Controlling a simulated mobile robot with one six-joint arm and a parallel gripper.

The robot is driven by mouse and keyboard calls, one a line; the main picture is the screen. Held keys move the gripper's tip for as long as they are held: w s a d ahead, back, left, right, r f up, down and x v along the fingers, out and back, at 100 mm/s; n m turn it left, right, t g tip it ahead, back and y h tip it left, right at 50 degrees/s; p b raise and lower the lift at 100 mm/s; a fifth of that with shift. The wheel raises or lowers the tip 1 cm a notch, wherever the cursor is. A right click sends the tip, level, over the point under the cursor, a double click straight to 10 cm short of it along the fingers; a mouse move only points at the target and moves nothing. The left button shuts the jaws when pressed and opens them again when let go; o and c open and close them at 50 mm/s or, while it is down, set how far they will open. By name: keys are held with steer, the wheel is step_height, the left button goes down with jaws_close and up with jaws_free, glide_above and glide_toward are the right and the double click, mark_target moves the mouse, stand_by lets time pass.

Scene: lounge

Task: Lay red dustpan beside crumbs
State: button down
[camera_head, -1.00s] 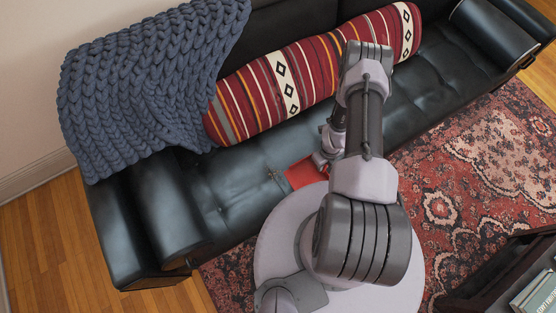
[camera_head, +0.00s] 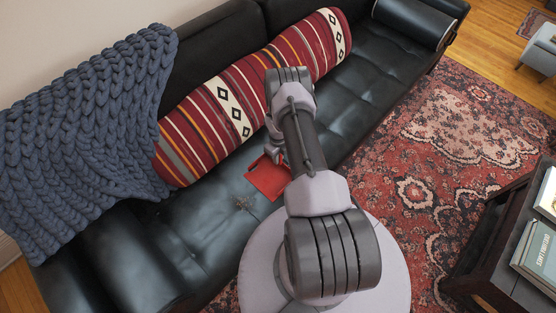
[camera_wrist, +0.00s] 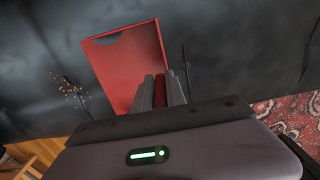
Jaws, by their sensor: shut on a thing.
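The red dustpan (camera_head: 266,180) is over the black sofa seat, its pan just right of the crumbs (camera_head: 244,203). In the wrist view the dustpan (camera_wrist: 126,62) has its open pan facing up, and the crumbs (camera_wrist: 70,88) are a small scatter to its left with a gap between. My gripper (camera_wrist: 161,92) is shut on the dustpan's red handle. In the head view my arm hides most of the gripper and handle. I cannot tell whether the pan touches the seat.
A striped bolster (camera_head: 232,108) lies along the sofa back. A blue knitted throw (camera_head: 85,140) covers the sofa's left end. The black seat (camera_head: 190,232) around the crumbs is clear. A dark table with books (camera_head: 540,245) stands at the right on the patterned rug (camera_head: 425,165).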

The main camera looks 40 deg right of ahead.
steer(key=shift+f, duration=0.2)
steer(key=c, duration=1.4)
jaws_free()
steer(key=shift+o, duration=0.2)
steer(key=shift+r, duration=0.15)
